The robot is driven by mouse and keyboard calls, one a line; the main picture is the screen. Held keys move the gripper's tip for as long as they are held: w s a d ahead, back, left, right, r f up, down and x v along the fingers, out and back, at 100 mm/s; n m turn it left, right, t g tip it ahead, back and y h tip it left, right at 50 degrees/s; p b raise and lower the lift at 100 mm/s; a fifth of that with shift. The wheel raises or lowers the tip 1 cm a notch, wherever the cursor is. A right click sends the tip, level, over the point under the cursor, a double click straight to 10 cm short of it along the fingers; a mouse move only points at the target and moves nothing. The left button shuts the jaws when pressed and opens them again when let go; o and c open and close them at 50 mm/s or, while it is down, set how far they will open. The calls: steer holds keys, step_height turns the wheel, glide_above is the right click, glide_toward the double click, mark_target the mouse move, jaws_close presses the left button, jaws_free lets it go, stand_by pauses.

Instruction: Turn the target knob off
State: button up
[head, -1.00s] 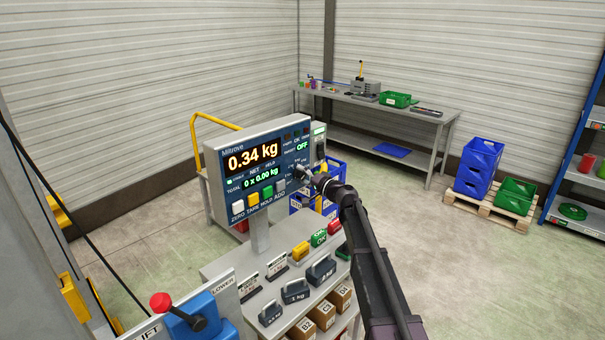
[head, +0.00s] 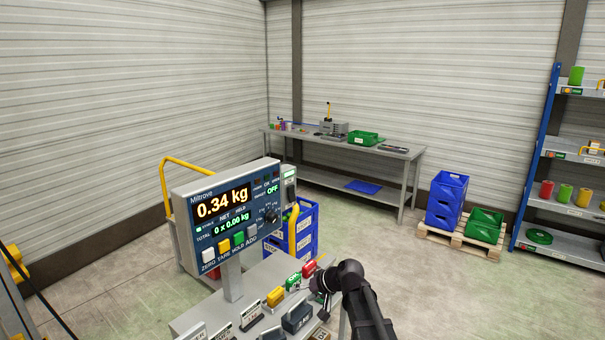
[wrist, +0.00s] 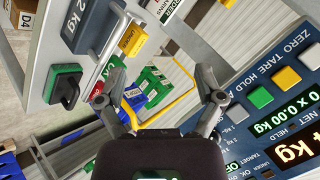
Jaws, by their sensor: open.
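The scale panel (head: 225,213) shows 0.34 kg on its large display. The target knob (head: 272,215) is a dark round dial at the panel's right side, with small marks around it. The green target readout (head: 272,189) above it says OFF. My gripper (head: 318,287) is below and right of the knob, apart from it, near the small coloured blocks. In the wrist view my gripper (wrist: 163,75) has its fingers spread with nothing between them. The panel (wrist: 275,115) appears there at the right, tilted; the knob is not clearly visible there, perhaps behind the right finger.
A yellow block (head: 276,296), a green block (head: 294,283) and a red block (head: 309,269) sit on the shelf close to my gripper. Dark weights (head: 296,318) stand in front. Blue crates (head: 304,232) are behind the panel. Open floor lies to the right.

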steer(key=s+d+f+g+h, duration=0.2)
steer(key=s+d+f+h, duration=0.1)
steer(key=s+d, duration=0.5)
steer(key=s+d+f+m+g+h, duration=0.1)
steer(key=s+d+f+g+h, duration=0.1)
steer(key=s+d+h, duration=0.3)
steer(key=s+d+f, duration=0.1)
steer(key=s+d, duration=0.3)
steer(key=s, duration=0.3)
steer(key=shift+h, duration=0.4)
steer(key=shift+f, duration=0.1)
